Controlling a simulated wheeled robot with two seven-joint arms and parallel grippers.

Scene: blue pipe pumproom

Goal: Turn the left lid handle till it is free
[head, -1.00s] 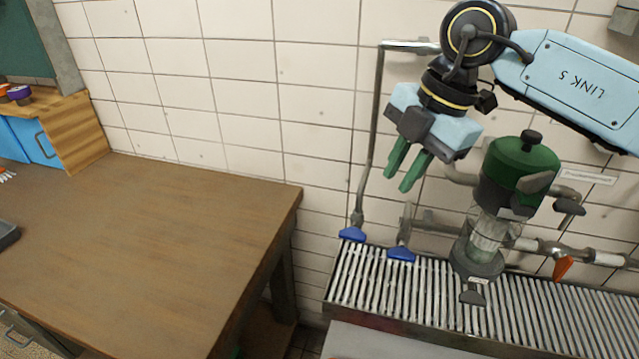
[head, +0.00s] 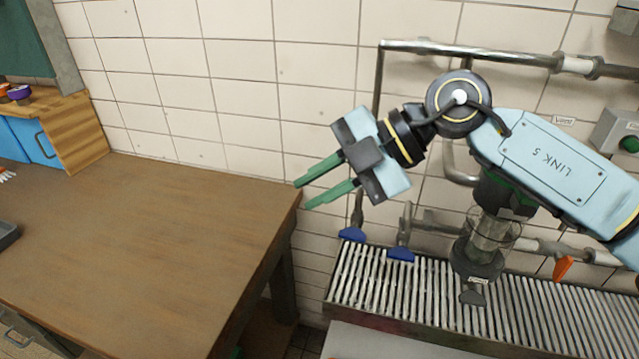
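The green-topped filter housing (head: 490,196) with a clear bowl (head: 490,235) stands upright at the right, over the grating. My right arm covers its lid and most of its upper part, so I cannot make out the left lid handle. My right gripper (head: 303,196) is well to the left of the housing, in front of the tiled wall and near the table's right corner. Its two green fingers point left and slightly down, apart, with nothing between them. My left gripper is not in view.
Two blue valve handles (head: 352,235) (head: 401,254) sit on pipes behind the grating (head: 360,285). An orange valve handle (head: 563,267) is at the right. A wooden table (head: 150,240) fills the left. A grey box with a green button (head: 630,144) is on the wall.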

